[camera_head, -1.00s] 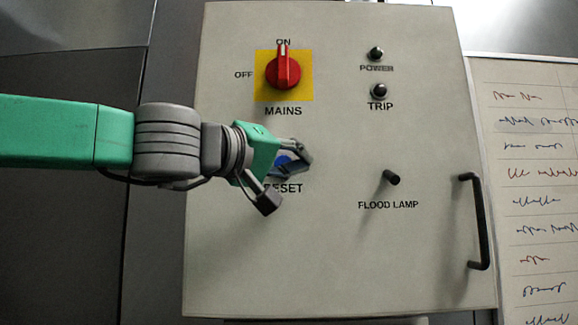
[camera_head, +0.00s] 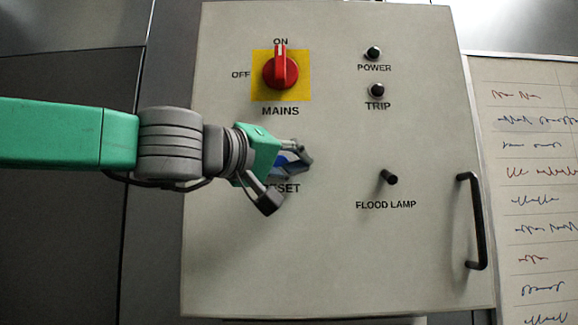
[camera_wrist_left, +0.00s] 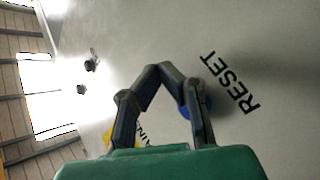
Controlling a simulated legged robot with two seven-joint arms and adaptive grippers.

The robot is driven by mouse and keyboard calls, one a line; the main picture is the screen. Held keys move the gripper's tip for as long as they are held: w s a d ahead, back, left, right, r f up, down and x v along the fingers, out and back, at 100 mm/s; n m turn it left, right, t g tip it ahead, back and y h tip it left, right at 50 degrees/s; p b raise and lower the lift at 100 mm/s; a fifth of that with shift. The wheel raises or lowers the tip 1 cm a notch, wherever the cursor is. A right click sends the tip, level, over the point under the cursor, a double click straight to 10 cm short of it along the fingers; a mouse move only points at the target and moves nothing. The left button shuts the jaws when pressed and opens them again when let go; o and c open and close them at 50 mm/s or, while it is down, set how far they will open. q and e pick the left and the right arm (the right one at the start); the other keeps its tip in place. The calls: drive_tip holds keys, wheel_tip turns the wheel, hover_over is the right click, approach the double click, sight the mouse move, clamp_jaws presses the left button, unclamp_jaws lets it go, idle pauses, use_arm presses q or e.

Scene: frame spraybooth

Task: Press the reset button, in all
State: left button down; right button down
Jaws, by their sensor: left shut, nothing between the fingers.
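The blue reset button (camera_head: 282,162) is on the pale panel above the RESET label, partly covered by my left gripper (camera_head: 288,181). In the left wrist view the button (camera_wrist_left: 187,112) shows as a blue edge behind the right finger. My left gripper's fingers (camera_wrist_left: 159,72) come together at their tips there, with nothing between them. The tips are in front of the panel close to the button; I cannot tell whether they touch anything. My right gripper is not in view.
The panel (camera_head: 330,250) also carries a red MAINS switch (camera_head: 281,72) on a yellow plate, POWER (camera_head: 373,53) and TRIP (camera_head: 376,90) fittings, a FLOOD LAMP knob (camera_head: 388,177) and a black handle (camera_head: 475,222). A handwritten sheet (camera_head: 525,180) hangs at the right.

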sight(282, 159)
use_arm(q)
drive_tip(key=a, duration=0.2)
drive_tip(key=shift+w+a, duration=0.3)
drive_tip(key=shift+a, duration=0.1)
drive_tip(key=shift+s+a, duration=0.2)
drive_tip(key=shift+s, duration=0.55)
drive_tip(key=shift+s+a, duration=0.15)
drive_tip(key=shift+s+d, duration=0.35)
drive_tip(key=shift+s, duration=0.2)
drive_tip(key=shift+s+b, duration=0.45)
drive_tip(key=shift+s, duration=1.55)
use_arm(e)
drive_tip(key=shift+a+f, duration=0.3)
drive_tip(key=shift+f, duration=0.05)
